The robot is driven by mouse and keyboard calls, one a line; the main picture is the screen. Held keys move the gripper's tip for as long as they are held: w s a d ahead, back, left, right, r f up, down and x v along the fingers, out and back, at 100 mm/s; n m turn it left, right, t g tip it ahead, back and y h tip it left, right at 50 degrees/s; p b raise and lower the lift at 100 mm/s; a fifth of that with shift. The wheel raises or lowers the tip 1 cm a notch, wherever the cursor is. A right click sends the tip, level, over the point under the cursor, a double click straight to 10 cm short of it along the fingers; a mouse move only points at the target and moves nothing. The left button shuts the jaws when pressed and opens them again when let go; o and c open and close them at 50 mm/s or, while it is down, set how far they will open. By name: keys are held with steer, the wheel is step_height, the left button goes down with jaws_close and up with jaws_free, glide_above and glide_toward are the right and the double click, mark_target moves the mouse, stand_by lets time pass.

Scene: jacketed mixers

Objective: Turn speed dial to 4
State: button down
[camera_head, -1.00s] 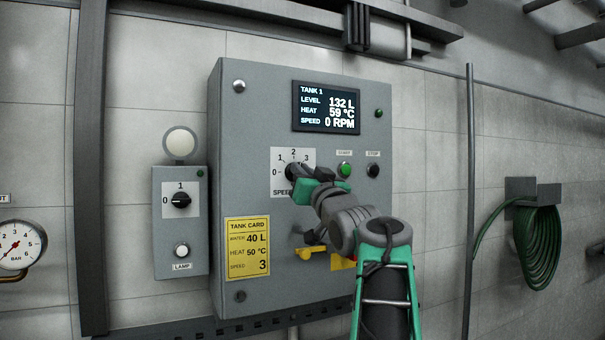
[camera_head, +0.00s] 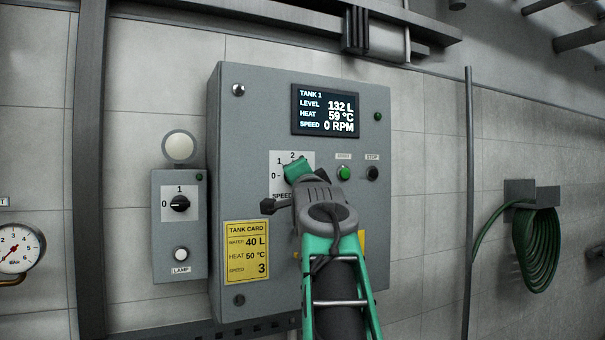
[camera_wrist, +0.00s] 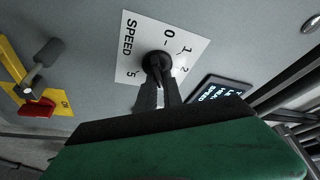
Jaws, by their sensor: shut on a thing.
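The speed dial is a round black knob (camera_wrist: 157,63) on a white scale plate (camera_wrist: 130,65), seen in the wrist view. The plate shows 0, 1, 2 and 5; the other marks are hidden behind my gripper. My gripper (camera_wrist: 158,88) is shut on the knob, with its two dark fingers on either side of it. I cannot tell where the knob points. In the head view my gripper (camera_head: 297,172) covers the knob and much of the scale plate (camera_head: 277,160). The display (camera_head: 325,109) on the panel reads speed 0 RPM.
A green start button (camera_head: 344,173) and a black stop button (camera_head: 372,173) sit close to the right of my gripper. A lever (camera_wrist: 42,75) on a yellow plate lies to the side in the wrist view. A lamp switch box (camera_head: 180,224) stands left of the panel.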

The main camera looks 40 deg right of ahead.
steer(key=shift+m+g+y+p, duration=0.15)
steer(key=shift+m+g+p, duration=0.5)
steer(key=shift+m, duration=0.9)
steer(key=shift+m+g+y+p, duration=0.15)
steer(key=shift+m+g+p, duration=0.45)
steer(key=shift+m, duration=0.95)
steer(key=c, duration=1.5)
jaws_free()
steer(key=b+v, duration=0.3)
steer(key=v, duration=0.4)
steer(key=shift+s+a, duration=0.25)
steer(key=shift+s, duration=0.1)
